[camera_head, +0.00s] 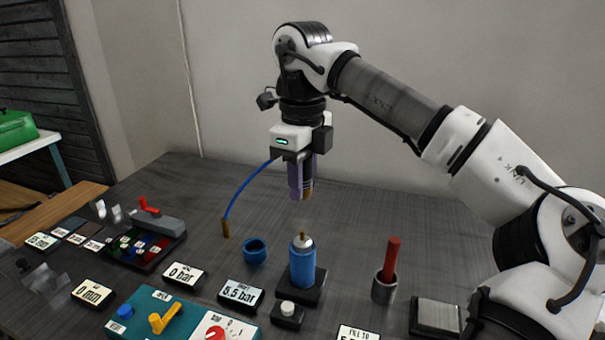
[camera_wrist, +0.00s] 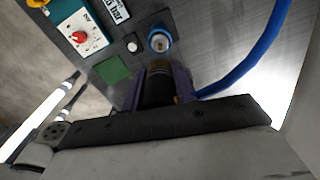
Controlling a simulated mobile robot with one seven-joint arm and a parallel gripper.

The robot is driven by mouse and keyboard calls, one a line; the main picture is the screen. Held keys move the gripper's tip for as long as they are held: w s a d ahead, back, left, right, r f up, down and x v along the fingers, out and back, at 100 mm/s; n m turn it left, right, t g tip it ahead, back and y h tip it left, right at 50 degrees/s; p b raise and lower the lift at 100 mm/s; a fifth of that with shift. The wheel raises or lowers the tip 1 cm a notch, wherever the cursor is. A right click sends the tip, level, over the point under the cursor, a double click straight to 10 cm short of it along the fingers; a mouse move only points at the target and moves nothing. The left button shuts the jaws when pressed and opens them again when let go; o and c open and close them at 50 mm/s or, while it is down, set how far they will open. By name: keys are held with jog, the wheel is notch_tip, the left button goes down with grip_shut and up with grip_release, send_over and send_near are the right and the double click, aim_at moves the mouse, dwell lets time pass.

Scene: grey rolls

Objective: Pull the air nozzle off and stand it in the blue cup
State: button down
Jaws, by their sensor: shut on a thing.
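My gripper (camera_head: 302,178) is shut on the air nozzle and holds it up in the air, well above the table. The nozzle is a dark cylinder with a brass-coloured end pointing down; it shows between the purple fingers in the wrist view (camera_wrist: 157,88). A blue hose (camera_head: 245,186) runs from the gripper down to a brass-coloured post on the table. A blue bottle (camera_head: 302,266) with a brass tip stands upright on a black base below the nozzle, apart from it. The small blue cup (camera_head: 255,254) stands left of the bottle and looks empty.
A grey holder (camera_head: 384,289) with a red rod stands right of the bottle. A teal panel (camera_head: 165,312) with knobs and a yellow lever lies at the front left. Several display cards, such as "5.5 bar" (camera_head: 240,294), stand in front. The table's back right is clear.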

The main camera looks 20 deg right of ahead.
jog(key=shift+f+b, duration=1.4)
jog(key=shift+f, duration=1.2)
jog(key=shift+w, duration=0.15)
